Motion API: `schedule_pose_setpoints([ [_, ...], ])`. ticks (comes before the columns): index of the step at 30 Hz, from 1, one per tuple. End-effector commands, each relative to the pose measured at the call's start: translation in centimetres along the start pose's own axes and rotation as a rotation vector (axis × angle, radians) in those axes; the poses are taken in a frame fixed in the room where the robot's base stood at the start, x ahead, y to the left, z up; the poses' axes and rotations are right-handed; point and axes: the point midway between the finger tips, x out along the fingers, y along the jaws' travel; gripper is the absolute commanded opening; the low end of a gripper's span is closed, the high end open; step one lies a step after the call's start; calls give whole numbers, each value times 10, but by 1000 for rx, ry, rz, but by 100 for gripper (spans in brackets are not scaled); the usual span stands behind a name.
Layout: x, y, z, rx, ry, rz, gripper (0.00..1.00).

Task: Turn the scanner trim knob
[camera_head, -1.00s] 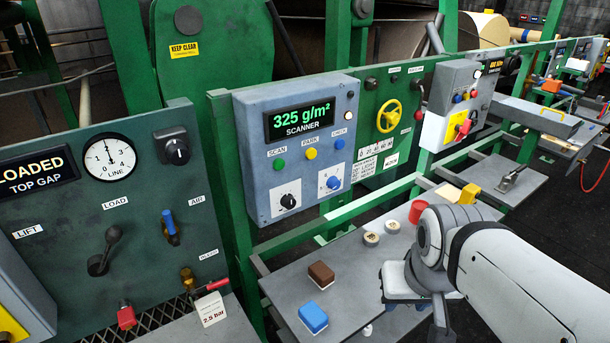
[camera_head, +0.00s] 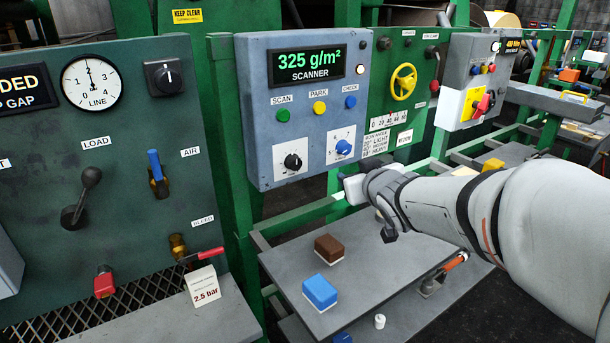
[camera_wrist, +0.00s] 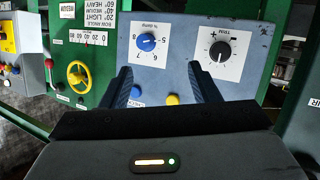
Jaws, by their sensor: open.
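The scanner trim knob (camera_head: 292,161) is a black dial on a white plate at the lower left of the scanner box (camera_head: 305,95). In the wrist view the trim knob (camera_wrist: 219,51) sits upper right, just beyond the right finger's tip. A blue dial (camera_head: 343,147) is beside it; in the wrist view this blue dial (camera_wrist: 147,42) lies between the finger lines, nearer the left finger. My gripper (camera_wrist: 164,78) is open and empty, facing the box and apart from both dials. In the head view my gripper (camera_head: 354,189) is below and right of the box, fingertips unclear.
Green, yellow and blue buttons (camera_head: 319,108) sit above the dials. A yellow handwheel (camera_head: 403,82) is on the green panel to the right. A grey shelf (camera_head: 375,285) below bears a brown block (camera_head: 329,248) and a blue block (camera_head: 319,292).

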Motion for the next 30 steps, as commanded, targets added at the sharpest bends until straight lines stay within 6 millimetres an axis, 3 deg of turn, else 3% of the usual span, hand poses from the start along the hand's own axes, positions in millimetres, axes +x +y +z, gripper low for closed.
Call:
schedule_pose_setpoints([
  [1,23,-17,15,-19,75,-48,55],
  [3,39,-35,12,-43,174,-117,55],
  [9,58,-73,5,-70,355,-271,55],
  [14,64,-84,-1,-76,399,-314,55],
  [24,108,-100,-20,-75,399,-315,55],
  [30,125,-106,-27,-76,397,-313,55],
])
